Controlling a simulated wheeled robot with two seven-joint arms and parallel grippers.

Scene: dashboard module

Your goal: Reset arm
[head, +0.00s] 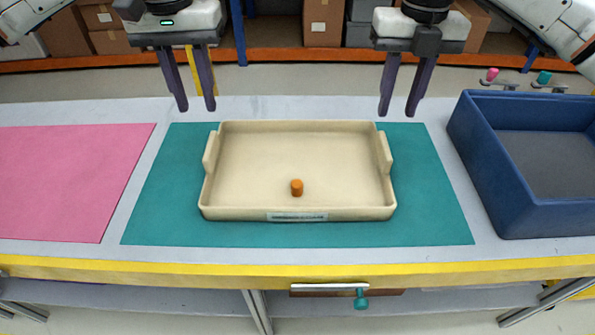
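My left gripper (197,108) hangs above the table's far edge, over the back left of the beige tray. Its two dark fingers point down and stand apart, with nothing between them. My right gripper (398,113) hangs above the far edge at the tray's back right. Its fingers are also apart and empty. The beige tray (270,140) has a handle at each side and sits on a teal mat (430,210).
A pink mat (60,180) lies on the left of the table. A blue bin (500,170) stands at the right, empty where visible. A handle with a teal knob (361,299) is below the yellow front edge. Shelves with cardboard boxes (323,22) stand behind.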

